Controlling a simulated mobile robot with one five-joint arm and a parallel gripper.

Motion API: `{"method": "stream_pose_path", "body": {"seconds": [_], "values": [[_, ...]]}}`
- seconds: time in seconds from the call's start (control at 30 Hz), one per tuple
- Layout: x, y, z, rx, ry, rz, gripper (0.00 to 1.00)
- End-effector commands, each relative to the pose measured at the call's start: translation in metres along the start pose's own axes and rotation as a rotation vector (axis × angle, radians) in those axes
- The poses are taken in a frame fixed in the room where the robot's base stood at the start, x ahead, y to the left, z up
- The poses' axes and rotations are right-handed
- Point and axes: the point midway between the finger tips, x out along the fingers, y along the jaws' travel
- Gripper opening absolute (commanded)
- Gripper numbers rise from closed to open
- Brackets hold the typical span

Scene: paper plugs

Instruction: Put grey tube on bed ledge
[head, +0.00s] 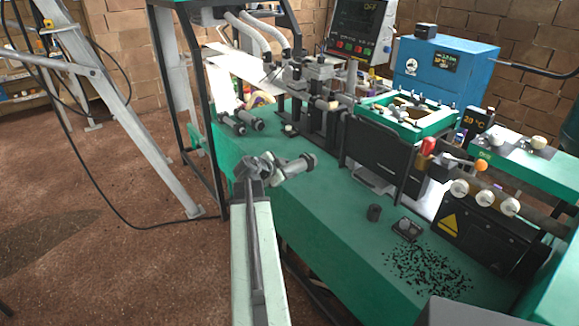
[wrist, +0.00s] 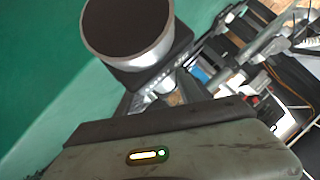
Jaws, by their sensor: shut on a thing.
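My gripper (head: 270,170) is shut on a grey tube (head: 298,166), over the green bed (head: 330,228) near its left edge in the head view. The tube sticks out to the right of the jaws and lies roughly sideways, slightly tilted. In the wrist view the tube (wrist: 160,48) shows large at the top, with a dark round end facing the camera and a pale metal rim. My gripper's body fills the bottom of that view and hides part of the jaws. I cannot tell whether the tube touches the bed. The ledge is not clearly distinguishable.
Several grey cylindrical parts (head: 242,122) lie on the bed behind my gripper. Machine posts (head: 317,100) stand behind. A ladder (head: 110,95) stands left.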

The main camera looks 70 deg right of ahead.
Motion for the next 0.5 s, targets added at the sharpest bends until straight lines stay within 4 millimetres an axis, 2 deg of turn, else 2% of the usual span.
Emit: {"method": "stream_pose_path", "body": {"seconds": [0.1, 0.23, 0.33, 0.5], "values": [[0.029, -0.016, -0.003, 0.001, 0.001, 0.001, 0.0], [0.054, -0.029, -0.008, 0.001, 0.0, 0.0, 0.0], [0.063, -0.034, -0.01, 0.0, 0.0, -0.001, 0.0], [0.064, -0.035, -0.008, -0.002, -0.002, -0.003, 0.0]]}}
